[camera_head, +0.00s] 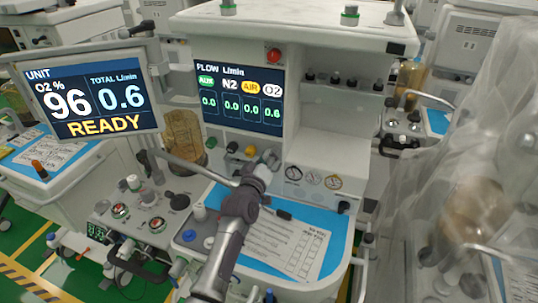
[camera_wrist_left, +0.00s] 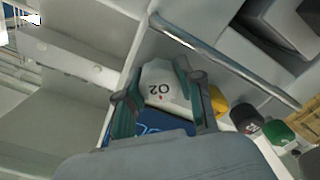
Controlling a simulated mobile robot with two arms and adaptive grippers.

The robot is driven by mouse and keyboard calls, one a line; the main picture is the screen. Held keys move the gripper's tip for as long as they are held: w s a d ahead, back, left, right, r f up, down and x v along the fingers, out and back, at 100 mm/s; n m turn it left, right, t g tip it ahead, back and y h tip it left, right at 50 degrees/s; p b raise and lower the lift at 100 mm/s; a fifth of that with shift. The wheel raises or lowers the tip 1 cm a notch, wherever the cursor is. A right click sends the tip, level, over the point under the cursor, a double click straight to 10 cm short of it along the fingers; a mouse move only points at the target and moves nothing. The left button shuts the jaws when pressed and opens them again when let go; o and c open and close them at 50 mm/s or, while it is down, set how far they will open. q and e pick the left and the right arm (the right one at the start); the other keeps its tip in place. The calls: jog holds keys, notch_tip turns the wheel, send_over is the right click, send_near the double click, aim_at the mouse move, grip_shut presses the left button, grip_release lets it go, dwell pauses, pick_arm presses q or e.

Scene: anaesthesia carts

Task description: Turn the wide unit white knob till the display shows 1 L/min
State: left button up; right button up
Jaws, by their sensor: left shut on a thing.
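The white knob (camera_wrist_left: 161,80), marked O2, sits between the two fingers of my left gripper (camera_wrist_left: 162,97) in the left wrist view. The fingers are shut on its sides. In the head view my left gripper (camera_head: 265,165) reaches the row of knobs under the flow display and mostly hides the white knob. The flow display (camera_head: 241,98) reads O2 0.6, with AUX, N2 and AIR at 0.0. The side screen (camera_head: 91,92) reads O2 96 %, total 0.6 L/min, READY. My right gripper is not in view.
Close beside the white knob are a yellow knob (camera_wrist_left: 219,103), a black knob (camera_wrist_left: 245,117) and a green knob (camera_wrist_left: 279,132). A blue work surface with a paper sheet (camera_head: 290,245) lies below. A plastic-covered unit (camera_head: 470,180) stands at the right.

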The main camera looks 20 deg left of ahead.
pick_arm(q)
jog(key=shift+n, duration=0.9)
jog(key=o, duration=0.9)
jog(key=shift+s, duration=0.2)
jog(key=s, duration=1.1)
jog(key=shift+s+a, duration=0.2)
jog(key=shift+s, duration=0.15)
